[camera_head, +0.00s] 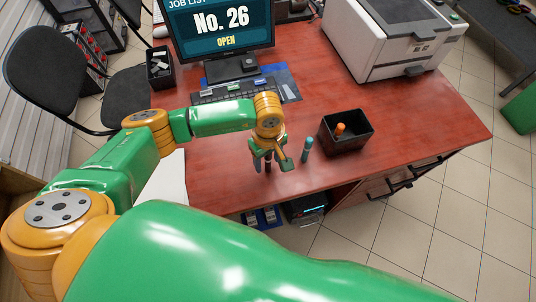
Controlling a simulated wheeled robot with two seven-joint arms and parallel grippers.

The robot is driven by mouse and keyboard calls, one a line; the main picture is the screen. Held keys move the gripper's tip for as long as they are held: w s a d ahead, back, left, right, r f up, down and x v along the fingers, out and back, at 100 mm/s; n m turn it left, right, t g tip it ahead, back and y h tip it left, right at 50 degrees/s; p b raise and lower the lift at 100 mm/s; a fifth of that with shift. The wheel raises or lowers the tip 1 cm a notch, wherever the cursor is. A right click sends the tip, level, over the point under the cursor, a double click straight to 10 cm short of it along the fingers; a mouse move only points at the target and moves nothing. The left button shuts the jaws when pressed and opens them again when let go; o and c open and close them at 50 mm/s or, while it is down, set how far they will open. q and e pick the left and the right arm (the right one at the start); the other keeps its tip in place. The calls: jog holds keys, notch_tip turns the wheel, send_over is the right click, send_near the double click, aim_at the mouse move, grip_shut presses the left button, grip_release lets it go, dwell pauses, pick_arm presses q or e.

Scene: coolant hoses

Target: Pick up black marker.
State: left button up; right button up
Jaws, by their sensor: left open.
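My left gripper (271,161) points down over the front part of the red-brown desk, with its fingers apart. A dark upright thing (267,164), which looks like the black marker, shows between or just behind the fingers. The fingers cover part of it, and I cannot tell whether they touch it. A teal marker (306,149) stands upright just right of the gripper. My right gripper is out of the picture.
A black open box (346,142) with an orange marker (340,129) stands to the right. A keyboard (225,91), monitor (220,28) and printer (387,40) are farther back. A dark pen holder (160,68) stands back left. The desk's right part is clear.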

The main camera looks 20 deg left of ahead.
pick_arm(q)
jog(key=shift+w+f, duration=0.1)
jog(key=shift+f, duration=0.55)
jog(key=shift+w+f, duration=0.15)
jog(key=c, duration=0.9)
grip_shut()
